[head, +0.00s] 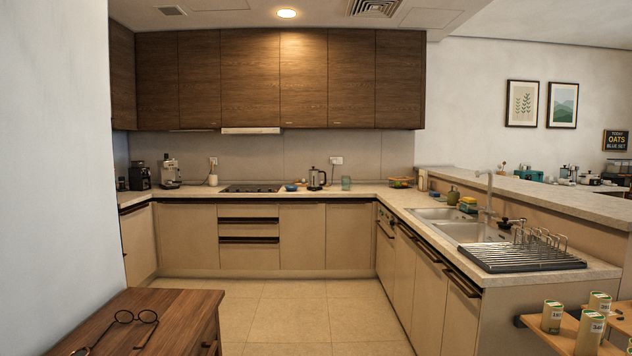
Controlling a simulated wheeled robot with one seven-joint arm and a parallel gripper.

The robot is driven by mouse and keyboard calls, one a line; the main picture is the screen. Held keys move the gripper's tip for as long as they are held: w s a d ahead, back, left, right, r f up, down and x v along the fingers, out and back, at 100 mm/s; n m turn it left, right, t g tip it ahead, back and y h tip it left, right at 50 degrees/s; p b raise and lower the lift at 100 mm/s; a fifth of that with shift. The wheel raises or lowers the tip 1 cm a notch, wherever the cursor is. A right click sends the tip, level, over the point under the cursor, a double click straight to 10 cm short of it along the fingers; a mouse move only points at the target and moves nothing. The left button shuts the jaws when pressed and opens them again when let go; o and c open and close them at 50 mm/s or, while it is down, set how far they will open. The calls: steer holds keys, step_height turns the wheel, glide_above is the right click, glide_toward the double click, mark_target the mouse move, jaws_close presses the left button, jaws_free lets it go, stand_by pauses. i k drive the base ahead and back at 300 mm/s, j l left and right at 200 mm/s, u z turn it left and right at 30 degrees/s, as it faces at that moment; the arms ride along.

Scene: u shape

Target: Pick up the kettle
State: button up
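The kettle (315,179) stands upright on the back counter, right of the black hob. It looks silver-grey with a black handle on its right side, and it is small and far off in the head view. A blue bowl-like thing (291,187) sits just left of it, and a greenish glass or cup (346,183) stands to its right. My gripper and arm are not in view.
The U-shaped counter (400,196) runs along the back and right. The tiled floor (290,310) between the cabinets is clear. A wooden table (170,305) with glasses is at front left. A shelf with several cans (560,340) is at front right.

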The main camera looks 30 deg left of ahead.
mark_target(314, 179)
steer(key=u, duration=1.3)
steer(key=i+l+z, duration=0.2)
steer(key=i, duration=0.3)
steer(key=i+l, duration=0.15)
steer(key=i, duration=0.75)
steer(key=i+l, duration=0.1)
steer(key=i, duration=0.85)
steer(key=i+u, duration=0.15)
steer(key=i, duration=0.5)
steer(key=i+l+u, duration=0.1)
steer(key=i, duration=0.55)
steer(key=i+l+u, duration=0.15)
steer(key=i, duration=0.5)
steer(key=i+j+u, duration=0.1)
steer(key=i+u, duration=0.25)
steer(key=i, duration=0.5)
steer(key=i+l+u, duration=0.1)
steer(key=i+u, duration=0.2)
steer(key=i, duration=0.55)
steer(key=i+j+z, duration=0.3)
steer(key=i+z, duration=0.2)
steer(key=i, duration=0.15)
steer(key=i+j+z, duration=0.45)
steer(key=i+j, duration=0.05)
steer(key=i, duration=0.1)
